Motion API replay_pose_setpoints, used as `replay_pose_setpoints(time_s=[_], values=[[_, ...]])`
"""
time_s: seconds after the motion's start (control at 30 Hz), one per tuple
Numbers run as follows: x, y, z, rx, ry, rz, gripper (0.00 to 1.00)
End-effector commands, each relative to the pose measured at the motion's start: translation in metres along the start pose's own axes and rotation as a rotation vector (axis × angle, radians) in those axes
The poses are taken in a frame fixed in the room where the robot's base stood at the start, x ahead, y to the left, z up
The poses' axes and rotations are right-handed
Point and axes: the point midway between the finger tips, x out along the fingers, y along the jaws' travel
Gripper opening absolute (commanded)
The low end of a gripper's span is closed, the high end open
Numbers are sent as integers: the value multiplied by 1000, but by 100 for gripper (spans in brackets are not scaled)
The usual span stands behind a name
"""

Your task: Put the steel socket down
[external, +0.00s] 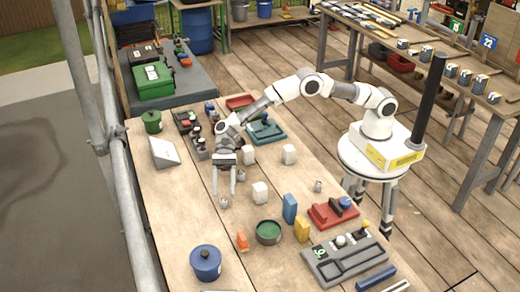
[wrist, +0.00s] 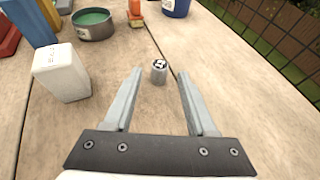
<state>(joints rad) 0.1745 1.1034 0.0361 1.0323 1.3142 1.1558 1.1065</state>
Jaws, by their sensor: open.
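The small steel socket (wrist: 159,72) stands upright on the wooden table in the wrist view, with a dark-marked top. In the external view a small grey piece that looks like it (external: 224,203) is just below my fingertips. My gripper (external: 225,194) points down at the table and is open. In the wrist view my gripper (wrist: 159,80) has its two fingers spread on either side of the socket, with a gap on both sides; neither touches it. I cannot tell exactly how high the fingertips are.
A white block (wrist: 62,72) stands left of the fingers. A green-topped round tin (wrist: 93,24) and a blue pot (external: 206,263) lie further off. Another small grey piece (external: 318,186) stands to the right. The table left of my gripper is largely clear.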

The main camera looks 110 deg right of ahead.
Motion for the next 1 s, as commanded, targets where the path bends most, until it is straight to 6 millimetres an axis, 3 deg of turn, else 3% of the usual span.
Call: replay_pose_setpoints(time_s=[0.1, 0.3, 0.53, 0.67, 0.77, 1.0], values=[[-29, -1, 2, 0, -1, -2, 57], [-61, 0, 1, 0, -1, -1, 57], [-74, 1, 0, -1, 0, 1, 57], [-77, 7, 11, -43, 23, 9, 57], [-83, 23, 30, -129, 74, 28, 57], [-113, 88, 83, -449, 258, 104, 57]])
